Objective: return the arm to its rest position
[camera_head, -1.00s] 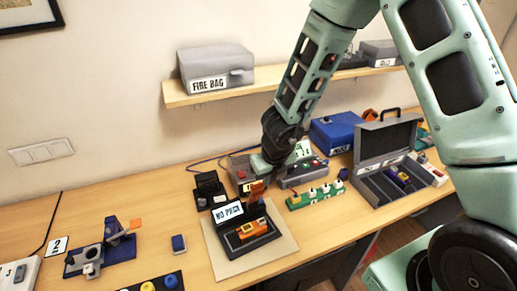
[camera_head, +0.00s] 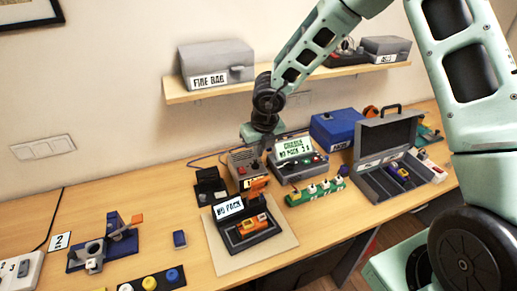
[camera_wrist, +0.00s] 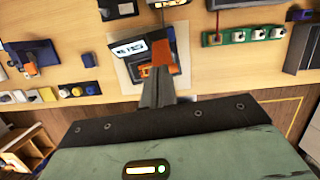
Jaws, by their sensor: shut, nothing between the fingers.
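My gripper (camera_head: 266,158) is raised above the bench, in front of the grey units and behind the black "NO PACK" tester (camera_head: 229,209). In the wrist view its fingers (camera_wrist: 164,72) are together with nothing between them. They overlap the view of the tester, which also shows there (camera_wrist: 128,48).
A grey charger (camera_head: 298,157) with a lit screen, a green power strip (camera_head: 316,192) and an open grey case (camera_head: 363,192) are right of the tester. A shelf (camera_head: 205,94) with a "FIRE BAG" box (camera_head: 215,60) hangs behind my arm.

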